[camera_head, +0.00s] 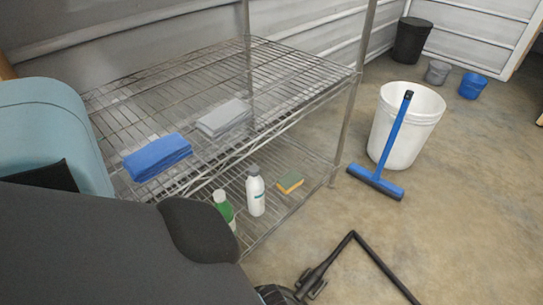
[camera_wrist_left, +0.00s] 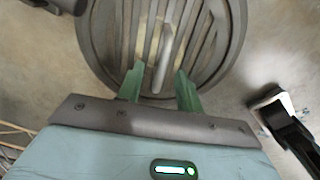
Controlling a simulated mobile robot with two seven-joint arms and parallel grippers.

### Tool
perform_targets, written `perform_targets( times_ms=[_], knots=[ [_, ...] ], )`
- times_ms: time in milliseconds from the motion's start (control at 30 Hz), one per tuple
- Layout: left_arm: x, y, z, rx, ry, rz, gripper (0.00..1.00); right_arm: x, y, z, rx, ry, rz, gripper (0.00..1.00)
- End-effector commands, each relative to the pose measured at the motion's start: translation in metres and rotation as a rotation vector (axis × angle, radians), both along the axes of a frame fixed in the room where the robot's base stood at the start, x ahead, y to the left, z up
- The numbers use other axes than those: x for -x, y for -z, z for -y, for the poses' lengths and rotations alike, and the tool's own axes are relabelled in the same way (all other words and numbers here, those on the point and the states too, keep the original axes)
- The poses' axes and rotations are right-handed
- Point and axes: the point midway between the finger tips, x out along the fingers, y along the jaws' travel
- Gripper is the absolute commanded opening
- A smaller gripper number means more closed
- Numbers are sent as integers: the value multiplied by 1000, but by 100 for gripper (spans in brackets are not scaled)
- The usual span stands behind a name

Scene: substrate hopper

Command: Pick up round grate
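The round grate (camera_wrist_left: 215,45) is a dark grey slatted disc that fills the top middle of the left wrist view, over the concrete floor. A light upright bar (camera_wrist_left: 163,65) stands out at its middle. My left gripper (camera_wrist_left: 160,82) has its two green fingers apart, one on each side of the bar's lower end. I cannot tell whether they touch the bar or the grate. In the head view my dark arm covers the lower left and hides this gripper. A small dark ridged edge (camera_head: 276,294) shows there, possibly the grate. My right gripper is not in view.
A wire shelf (camera_head: 290,62) holds blue and grey cloths, bottles and a sponge. A white bucket (camera_head: 412,125) stands right with a blue squeegee (camera_head: 392,140). A black bent rod (camera_head: 350,240) is at the bottom. A black-and-white object (camera_wrist_left: 285,120) is right of my gripper.

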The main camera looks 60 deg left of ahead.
Motion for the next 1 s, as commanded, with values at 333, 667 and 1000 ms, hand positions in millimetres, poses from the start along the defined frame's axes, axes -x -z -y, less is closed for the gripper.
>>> perform_targets(
  times_ms=[333,667,1000],
  knots=[
    [3,24,-1,-1,1,-2,36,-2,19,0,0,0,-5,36],
    [3,51,0,0,1,1,36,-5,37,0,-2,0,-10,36],
    [2,50,0,1,0,2,15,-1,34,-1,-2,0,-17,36]
  ],
)
